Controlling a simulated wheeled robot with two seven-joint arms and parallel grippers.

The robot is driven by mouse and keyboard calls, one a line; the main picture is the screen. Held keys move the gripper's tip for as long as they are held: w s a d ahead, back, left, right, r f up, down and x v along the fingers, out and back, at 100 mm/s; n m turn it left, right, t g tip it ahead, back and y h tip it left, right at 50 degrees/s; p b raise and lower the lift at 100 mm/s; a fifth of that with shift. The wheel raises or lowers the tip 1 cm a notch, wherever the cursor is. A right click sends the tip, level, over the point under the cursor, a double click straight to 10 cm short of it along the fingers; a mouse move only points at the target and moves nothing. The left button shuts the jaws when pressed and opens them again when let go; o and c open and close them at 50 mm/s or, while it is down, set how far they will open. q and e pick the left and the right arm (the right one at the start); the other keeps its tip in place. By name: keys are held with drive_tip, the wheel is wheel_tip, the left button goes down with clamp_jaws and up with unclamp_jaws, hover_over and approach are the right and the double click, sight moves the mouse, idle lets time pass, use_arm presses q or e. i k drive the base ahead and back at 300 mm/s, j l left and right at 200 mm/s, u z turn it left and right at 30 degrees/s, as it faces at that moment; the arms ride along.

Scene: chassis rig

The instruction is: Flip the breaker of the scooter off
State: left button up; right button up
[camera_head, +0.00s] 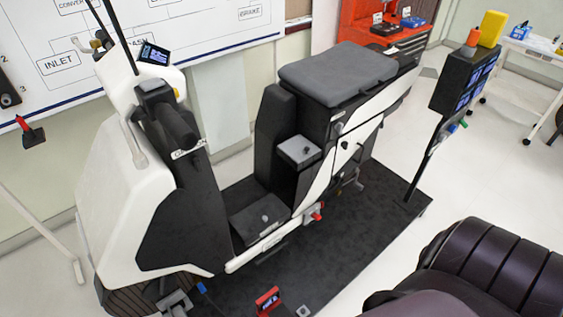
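The white and black scooter (110,190) stands upright on a dark mat, with its front at the left and its grey seat (338,72) toward the back. I cannot tell for certain which part is the breaker. A small box with a light grey top (298,150) sits on the scooter's body below the seat. A small red part (316,215) shows low on the near side, by the footboard (258,222). Neither of my grippers is in view.
The dark mat (375,235) has bare space beside the scooter. A stand with screens (465,82) rises at the mat's right end. A dark ribbed shape (500,275), unclear to me, fills the lower right. A red cabinet (375,40) and a white table (535,50) stand behind.

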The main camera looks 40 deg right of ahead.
sight(316, 216)
drive_tip(key=z, duration=1.55)
drive_tip(key=i+l, duration=0.15)
drive_tip(key=l, duration=0.25)
drive_tip(key=i+l, duration=0.15)
drive_tip(key=l, duration=0.25)
drive_tip(key=i+l, duration=0.15)
drive_tip(key=l, duration=0.25)
drive_tip(key=i+l, duration=0.15)
drive_tip(key=l, duration=0.3)
drive_tip(key=i+l, duration=0.15)
drive_tip(key=l, duration=0.25)
